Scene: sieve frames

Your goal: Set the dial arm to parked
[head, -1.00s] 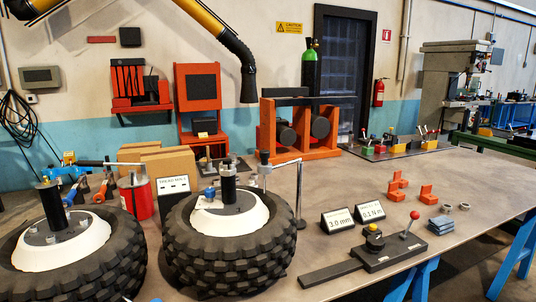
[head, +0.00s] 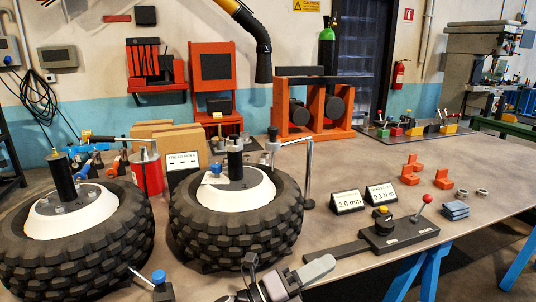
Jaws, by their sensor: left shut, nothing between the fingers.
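A silver bent arm (head: 309,165) reaches from a dark post (head: 272,148) by the right tyre (head: 235,225) and hangs down at that tyre's right side. I take it for the dial arm, but no label confirms this. A similar silver arm (head: 118,138) shows behind the left tyre (head: 80,245). A dark lever fixture with a red ball knob (head: 427,198) and a yellow knob stands right of centre; its small labels are unreadable. My left gripper (head: 318,270) is shut and empty at the bottom edge, in front of the right tyre and apart from the silver arm. My right gripper is out of view.
A blue-capped part (head: 158,277) stands at the bottom left.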

